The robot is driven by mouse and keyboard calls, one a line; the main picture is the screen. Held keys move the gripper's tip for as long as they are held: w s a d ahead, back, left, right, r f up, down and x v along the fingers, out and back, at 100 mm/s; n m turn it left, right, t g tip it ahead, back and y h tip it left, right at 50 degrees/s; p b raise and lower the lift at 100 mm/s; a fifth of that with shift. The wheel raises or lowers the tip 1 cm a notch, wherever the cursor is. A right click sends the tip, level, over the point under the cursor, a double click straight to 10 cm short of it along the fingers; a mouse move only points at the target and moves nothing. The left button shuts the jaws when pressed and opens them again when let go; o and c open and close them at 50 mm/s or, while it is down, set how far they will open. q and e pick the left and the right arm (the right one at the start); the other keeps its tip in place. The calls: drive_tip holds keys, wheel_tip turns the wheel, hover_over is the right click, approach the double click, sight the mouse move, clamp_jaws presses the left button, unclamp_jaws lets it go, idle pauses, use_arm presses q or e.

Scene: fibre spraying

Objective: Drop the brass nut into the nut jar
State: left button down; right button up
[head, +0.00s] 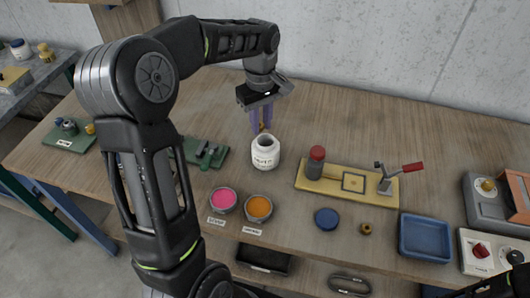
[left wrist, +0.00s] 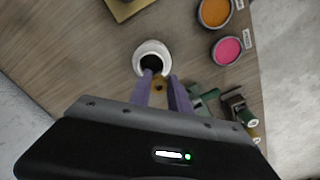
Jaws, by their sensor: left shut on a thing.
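My left gripper (head: 261,128) points down with its purple fingers shut on a small brass nut (head: 263,126). The nut also shows between the fingertips in the left wrist view (left wrist: 162,84), partly hidden by them. The white nut jar (head: 265,153) stands upright and open on the table, with its dark mouth just below the fingertips in the head view. In the left wrist view the jar (left wrist: 140,62) is just beyond the fingertips, and one finger overlaps its mouth. The jar's label is too small to read surely. My right gripper is not in view.
Pink (head: 223,199) and orange (head: 258,207) bowls stand in front of the jar. A green fixture (head: 208,155) is left of it and a yellow board (head: 330,190) with a red-handled clamp right. A blue lid (head: 326,219), another brass piece (head: 366,229) and a blue tray (head: 425,222) lie farther right.

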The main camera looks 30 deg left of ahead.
sight(261, 131)
use_arm(q)
drive_tip(key=shift+f+b, duration=1.35)
drive_tip(key=shift+f, duration=1.2)
drive_tip(key=c, duration=1.1)
unclamp_jaws()
drive_tip(key=shift+c, duration=0.2)
drive_tip(key=shift+r, duration=0.1)
wheel_tip(261, 131, up, 8)
drive_tip(key=shift+f+b, duration=0.1)
drive_tip(key=shift+b, duration=0.5)
drive_tip(key=shift+f, duration=0.1)
